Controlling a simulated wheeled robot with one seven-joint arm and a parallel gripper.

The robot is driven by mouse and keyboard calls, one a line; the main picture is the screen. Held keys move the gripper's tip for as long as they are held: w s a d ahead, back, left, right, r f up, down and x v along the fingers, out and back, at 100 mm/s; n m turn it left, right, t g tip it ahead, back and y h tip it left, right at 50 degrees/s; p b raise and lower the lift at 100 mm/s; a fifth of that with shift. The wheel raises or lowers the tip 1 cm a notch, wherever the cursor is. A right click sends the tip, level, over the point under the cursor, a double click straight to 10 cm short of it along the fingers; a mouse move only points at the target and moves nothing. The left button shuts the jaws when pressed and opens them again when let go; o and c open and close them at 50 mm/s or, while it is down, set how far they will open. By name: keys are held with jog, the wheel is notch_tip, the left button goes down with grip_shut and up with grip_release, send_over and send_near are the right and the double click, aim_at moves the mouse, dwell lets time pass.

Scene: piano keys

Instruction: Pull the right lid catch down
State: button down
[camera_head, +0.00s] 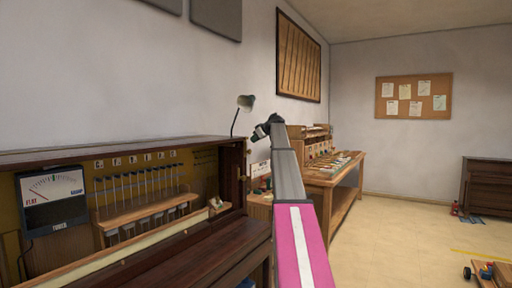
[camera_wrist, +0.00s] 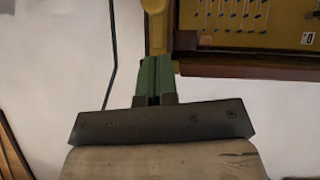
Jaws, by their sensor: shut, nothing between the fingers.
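My gripper (camera_wrist: 154,64) shows in the wrist view as two green fingers, shut together with nothing between them. A tan upright piece (camera_wrist: 157,28), which looks like the right lid catch, stands straight beyond the fingertips. It is beside the end of the piano case (camera_wrist: 230,68). I cannot tell whether the fingertips touch it. In the head view my arm reaches forward past the right end of the piano (camera_head: 150,250). Its dark far end (camera_head: 268,128) shows, but the fingers cannot be made out there. The catch is not clear in that view.
The open piano holds a tuner meter (camera_head: 53,200) and a row of hammers or rods (camera_head: 140,190). A desk lamp (camera_head: 245,103) stands behind its right end. A wooden workbench (camera_head: 335,180) with tools is farther right.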

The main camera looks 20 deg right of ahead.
jog(key=v, duration=0.8)
jog(key=shift+s, duration=0.25)
jog(key=shift+r, duration=0.1)
